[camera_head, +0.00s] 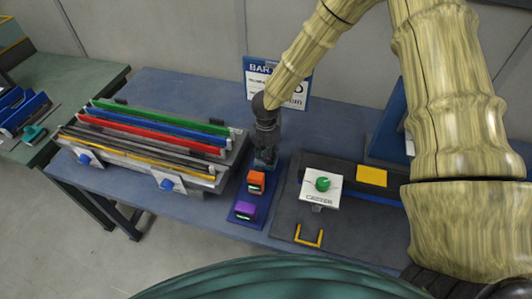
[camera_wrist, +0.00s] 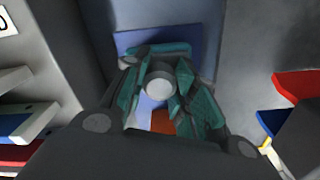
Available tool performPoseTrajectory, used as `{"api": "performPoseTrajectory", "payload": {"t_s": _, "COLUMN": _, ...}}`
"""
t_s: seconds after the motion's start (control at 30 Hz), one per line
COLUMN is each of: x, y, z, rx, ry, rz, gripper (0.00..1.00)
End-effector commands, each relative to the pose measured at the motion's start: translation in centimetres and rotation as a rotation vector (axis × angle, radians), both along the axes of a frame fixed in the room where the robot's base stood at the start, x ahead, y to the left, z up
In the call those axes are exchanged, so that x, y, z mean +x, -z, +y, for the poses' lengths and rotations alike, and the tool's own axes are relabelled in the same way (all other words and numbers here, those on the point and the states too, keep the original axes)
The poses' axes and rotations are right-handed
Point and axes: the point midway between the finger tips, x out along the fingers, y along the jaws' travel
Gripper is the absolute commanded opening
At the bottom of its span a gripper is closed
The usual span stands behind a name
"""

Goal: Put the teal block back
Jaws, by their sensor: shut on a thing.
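My gripper (camera_head: 265,152) points down over the back end of a narrow blue mat (camera_head: 235,219). A teal block (camera_head: 264,162) shows at its fingertips, mostly hidden by the fingers. In the wrist view my gripper (camera_wrist: 158,70) is closed on it, and a teal edge of the block (camera_wrist: 158,48) shows beyond the fingers, over blue. I cannot tell whether the block touches the mat. An orange block (camera_head: 256,182) and a purple block (camera_head: 246,211) sit in a row on the mat, in front of the gripper.
A rack of coloured bars (camera_head: 150,138) stands to the left. A dark board (camera_head: 285,225) with a white card and green knob (camera_head: 322,184), a yellow block (camera_head: 371,176) and a yellow handle (camera_head: 309,238) lies to the right. A sign (camera_head: 279,80) stands behind my gripper.

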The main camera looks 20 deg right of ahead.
Motion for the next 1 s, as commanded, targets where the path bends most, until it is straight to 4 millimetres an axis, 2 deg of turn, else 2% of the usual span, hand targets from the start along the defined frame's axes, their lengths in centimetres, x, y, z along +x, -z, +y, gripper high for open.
{"api": "performPoseTrajectory", "payload": {"t_s": 0.97, "x": -0.02, "y": 1.14, "z": -0.02, "rx": 0.000, "ry": 0.000, "rz": 0.000, "gripper": 0.05}}
{"api": "performPoseTrajectory", "payload": {"t_s": 1.0, "x": -0.02, "y": 1.07, "z": -0.01, "rx": 0.000, "ry": 0.000, "rz": 0.000, "gripper": 0.31}}
